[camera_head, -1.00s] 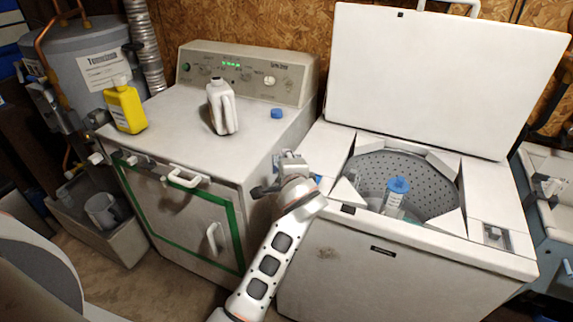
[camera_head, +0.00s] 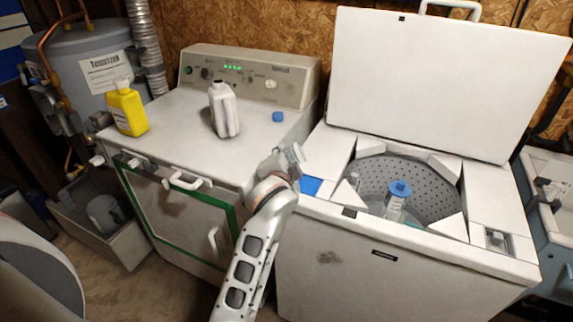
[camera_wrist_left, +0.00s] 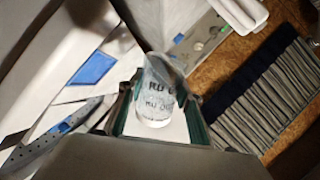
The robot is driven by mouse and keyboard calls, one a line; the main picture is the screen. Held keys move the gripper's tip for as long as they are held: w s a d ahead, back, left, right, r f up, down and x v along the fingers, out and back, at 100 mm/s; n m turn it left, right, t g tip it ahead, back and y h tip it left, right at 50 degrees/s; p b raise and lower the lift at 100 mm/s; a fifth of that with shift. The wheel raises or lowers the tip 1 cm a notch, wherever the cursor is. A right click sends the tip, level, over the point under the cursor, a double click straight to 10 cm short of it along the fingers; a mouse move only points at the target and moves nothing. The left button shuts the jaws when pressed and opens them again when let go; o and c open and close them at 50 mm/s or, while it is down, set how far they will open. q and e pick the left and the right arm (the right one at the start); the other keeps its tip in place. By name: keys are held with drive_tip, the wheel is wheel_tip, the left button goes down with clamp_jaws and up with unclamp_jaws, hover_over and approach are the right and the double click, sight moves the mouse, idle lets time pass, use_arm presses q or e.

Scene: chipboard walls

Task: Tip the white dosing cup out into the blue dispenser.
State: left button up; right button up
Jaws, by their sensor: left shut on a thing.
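My left gripper (camera_head: 288,158) is above the gap between the dryer and the washer, beside the washer's front left corner. In the left wrist view its fingers close on both sides of the dosing cup (camera_wrist_left: 155,100), which looks translucent whitish with dark print. Its contents cannot be made out. In the head view the cup is hard to separate from the gripper. A flat blue patch (camera_head: 310,186) lies in the washer's front left corner, right of and below the gripper; it also shows in the left wrist view (camera_wrist_left: 92,68). A blue-topped post (camera_head: 399,189) stands in the drum. I cannot tell which is the dispenser. My right gripper is out of view.
The washer's lid (camera_head: 440,80) stands open behind the perforated drum (camera_head: 440,180). The dryer top (camera_head: 178,122) holds a yellow bottle (camera_head: 127,108), a white jug (camera_head: 223,108) and a blue cap (camera_head: 278,117). A handle (camera_head: 187,181) sticks out at the dryer's front.

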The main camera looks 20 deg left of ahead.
use_arm(q)
drive_tip(key=shift+r+n+t+h, duration=0.4)
drive_tip(key=shift+r+n, duration=0.6)
drive_tip(key=shift+r, duration=0.1)
